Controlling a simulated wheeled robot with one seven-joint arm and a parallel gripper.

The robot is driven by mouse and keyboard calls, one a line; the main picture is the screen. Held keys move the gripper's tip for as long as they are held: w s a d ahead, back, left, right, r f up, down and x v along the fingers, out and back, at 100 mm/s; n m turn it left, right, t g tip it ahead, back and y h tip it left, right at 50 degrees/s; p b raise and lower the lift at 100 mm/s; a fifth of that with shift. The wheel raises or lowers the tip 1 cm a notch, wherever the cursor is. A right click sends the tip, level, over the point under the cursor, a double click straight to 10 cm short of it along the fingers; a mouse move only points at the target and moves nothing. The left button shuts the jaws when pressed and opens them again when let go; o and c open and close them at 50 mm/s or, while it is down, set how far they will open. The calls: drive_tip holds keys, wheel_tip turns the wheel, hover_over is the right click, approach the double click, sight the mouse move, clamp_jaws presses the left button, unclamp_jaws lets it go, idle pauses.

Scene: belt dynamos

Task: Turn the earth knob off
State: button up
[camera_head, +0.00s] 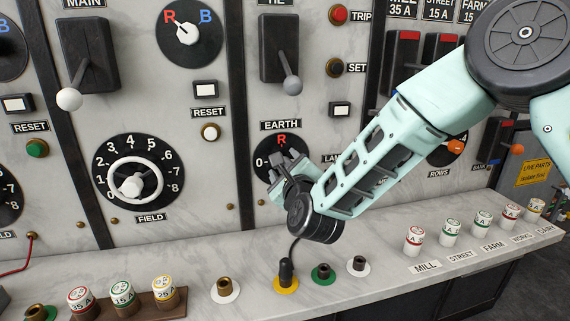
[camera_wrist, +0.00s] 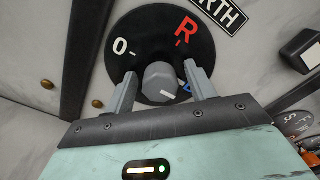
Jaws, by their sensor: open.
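The earth dial (camera_head: 262,142) is a black disc below the EARTH label (camera_head: 280,124), with a red R at its top and a 0 at its left. In the wrist view the dial (camera_wrist: 150,35) also shows a blue letter, partly hidden by a finger. The earth knob (camera_wrist: 160,80) is a small grey knob at the dial's middle, with a white mark on its lower right side, towards the blue letter. My gripper (camera_wrist: 159,72) is open, one finger on each side of the knob; the gripper (camera_head: 285,165) hides the knob in the head view. I cannot tell whether the fingers touch it.
A lever (camera_head: 280,55) stands out above the dial. A ledge below carries a black plug (camera_head: 286,272) in a yellow socket, other sockets and several labelled fuses (camera_head: 414,240). The FIELD handwheel (camera_head: 137,184) is to the left.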

drive_tip(key=c, duration=1)
